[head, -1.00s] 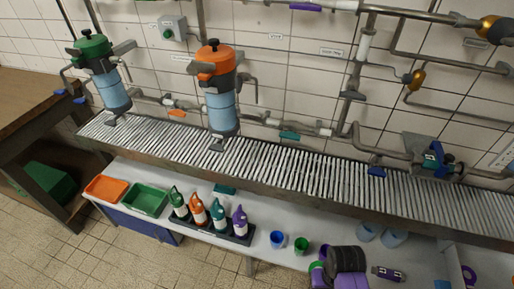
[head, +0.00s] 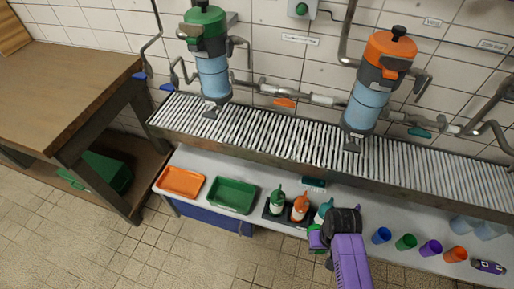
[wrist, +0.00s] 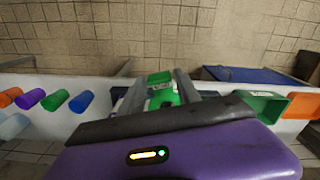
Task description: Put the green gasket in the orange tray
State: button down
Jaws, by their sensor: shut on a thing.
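My gripper (head: 317,240) is shut on the green gasket, whose small green body shows at the fingertips in the head view (head: 315,238). In the wrist view the gasket (wrist: 160,79) sits between the two grey fingers. Part of it is hidden by my purple wrist and the fingers. The orange tray (head: 167,182) stands empty at the left end of the white bench. It also shows at the right edge of the wrist view (wrist: 304,105). My gripper is at the bench's front, well to the right of the tray.
A green tray (head: 233,207) stands between the orange tray and a dark rack of bottles (head: 299,209). Several cups (head: 406,242) stand to the right. A slatted metal shelf (head: 290,140) runs above the bench. A wooden table (head: 70,90) stands at the left.

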aim_at(185, 185)
jog(key=i+j, duration=0.1)
jog(key=j, duration=0.4)
jog(key=i+j, duration=0.1)
jog(key=j, duration=0.45)
jog(key=i+j, duration=0.15)
jog(key=j, duration=0.35)
jog(key=i+j, duration=0.1)
jog(key=j, duration=0.4)
jog(key=i+j, duration=0.1)
jog(key=j, duration=0.25)
jog(key=i+j, duration=0.1)
jog(key=j, duration=0.25)
jog(key=i+j, duration=0.15)
jog(key=j, duration=0.2)
jog(key=i+j, duration=0.1)
jog(key=j, duration=0.25)
jog(key=i+j, duration=0.1)
jog(key=j, duration=0.25)
jog(key=i, duration=0.3)
